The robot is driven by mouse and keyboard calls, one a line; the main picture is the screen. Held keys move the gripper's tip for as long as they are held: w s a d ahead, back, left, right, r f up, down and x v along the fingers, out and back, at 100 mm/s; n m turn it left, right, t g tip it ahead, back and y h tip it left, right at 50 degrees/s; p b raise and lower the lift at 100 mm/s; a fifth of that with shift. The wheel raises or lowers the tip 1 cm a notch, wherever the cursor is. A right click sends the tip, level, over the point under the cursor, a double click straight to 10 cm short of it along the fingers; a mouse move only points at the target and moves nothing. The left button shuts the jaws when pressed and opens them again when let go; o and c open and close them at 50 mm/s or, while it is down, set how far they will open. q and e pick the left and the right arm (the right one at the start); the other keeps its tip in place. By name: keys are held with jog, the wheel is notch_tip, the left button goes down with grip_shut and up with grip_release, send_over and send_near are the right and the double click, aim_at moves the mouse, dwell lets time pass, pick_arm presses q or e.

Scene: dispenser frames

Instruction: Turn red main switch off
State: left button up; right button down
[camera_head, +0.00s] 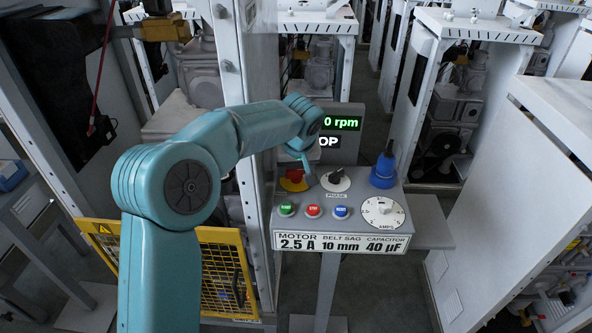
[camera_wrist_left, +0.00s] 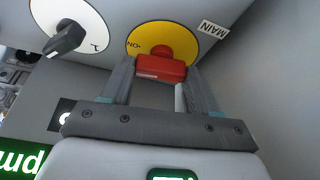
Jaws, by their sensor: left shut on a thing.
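The red main switch (camera_wrist_left: 163,68) sits on a yellow disc (camera_wrist_left: 140,38) beside a "MAIN" label in the left wrist view. "ON" reads upside down at the disc's left side. The switch also shows in the head view (camera_head: 294,175) at the panel's upper left, partly covered by my arm. My left gripper (camera_wrist_left: 162,64) is shut on the red switch handle, a finger on each side of it. The handle lies crosswise between the fingertips. In the head view the left gripper is mostly hidden behind my forearm. My right gripper is not in view.
A display (camera_head: 340,123) behind reads "0 rpm". A white post (camera_head: 240,90) stands left of the panel.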

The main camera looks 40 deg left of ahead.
pick_arm(q)
jog(key=shift+w+d+f+n+g+y+b, duration=0.1)
jog(key=shift+n+g+y+b, duration=0.25)
jog(key=shift+n, duration=0.45)
jog(key=shift+n+g, duration=0.25)
jog(key=shift+n, duration=0.75)
jog(key=shift+r+n+y, duration=0.2)
jog(key=shift+n+y, duration=0.15)
jog(key=shift+n, duration=0.55)
jog(key=n+g+p, duration=0.1)
jog(key=n, duration=0.1)
jog(key=shift+w+r+n+g, duration=0.1)
jog(key=shift+n+g, duration=0.2)
jog(key=shift+n, duration=0.1)
jog(key=n+g+p, duration=0.1)
jog(key=n+p, duration=0.2)
jog(key=shift+w+r, duration=0.1)
jog(key=n+g+p, duration=0.1)
jog(key=n+p, duration=0.2)
jog(key=shift+w+n+g+p, duration=0.1)
jog(key=shift+n+g+p, duration=0.3)
jog(key=shift+n+p, duration=0.55)
